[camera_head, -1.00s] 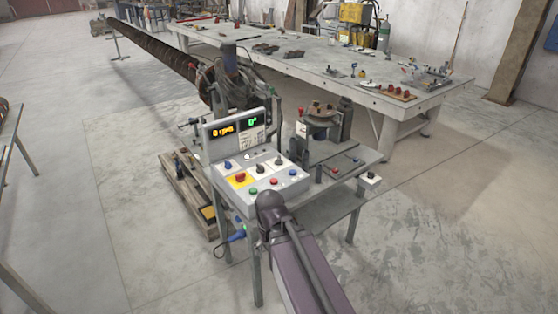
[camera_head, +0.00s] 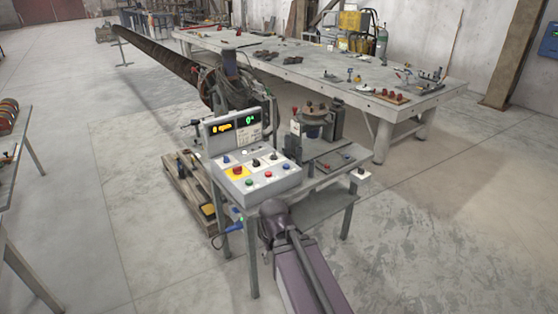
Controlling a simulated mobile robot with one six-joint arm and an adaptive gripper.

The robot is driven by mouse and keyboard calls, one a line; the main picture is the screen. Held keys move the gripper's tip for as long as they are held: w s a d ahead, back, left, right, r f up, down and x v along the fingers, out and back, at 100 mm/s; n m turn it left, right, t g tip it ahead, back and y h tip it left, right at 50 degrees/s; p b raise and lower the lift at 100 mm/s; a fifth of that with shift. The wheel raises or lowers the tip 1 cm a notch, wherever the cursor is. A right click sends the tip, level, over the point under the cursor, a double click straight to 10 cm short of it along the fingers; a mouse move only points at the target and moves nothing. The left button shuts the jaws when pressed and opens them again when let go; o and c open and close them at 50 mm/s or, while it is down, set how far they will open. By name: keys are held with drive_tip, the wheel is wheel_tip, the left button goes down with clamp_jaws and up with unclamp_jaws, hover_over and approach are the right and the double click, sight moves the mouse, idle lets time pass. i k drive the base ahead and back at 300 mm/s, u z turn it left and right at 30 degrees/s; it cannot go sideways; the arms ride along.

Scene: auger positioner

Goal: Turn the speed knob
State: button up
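The grey control box (camera_head: 270,193) stands on a metal stand, with a sloped face of knobs and buttons. A blue knob (camera_head: 226,160) is at its upper left. Two dark knobs, one in the middle (camera_head: 256,163) and one at the upper right (camera_head: 273,156), sit on white plates. I cannot read which one is the speed knob. A red button (camera_head: 236,171) sits on a yellow plate. The display panel (camera_head: 234,127) behind shows an orange rpm reading that looks like 0 and a green 0°. My arm rises in front of the box; my gripper does not show.
A small side table (camera_head: 325,205) adjoins the box on the right. A pallet (camera_head: 190,190) lies behind at the left. A long auger (camera_head: 160,58) runs to the back left. A large workbench (camera_head: 300,62) stands behind. Floor at front right is clear.

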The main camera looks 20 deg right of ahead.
sight(273, 157)
drive_tip(key=k, duration=0.95)
drive_tip(key=u, duration=0.3)
drive_tip(key=i, duration=1.25)
drive_tip(key=z, duration=0.3)
drive_tip(key=i, duration=1)
drive_tip(key=z, duration=0.55)
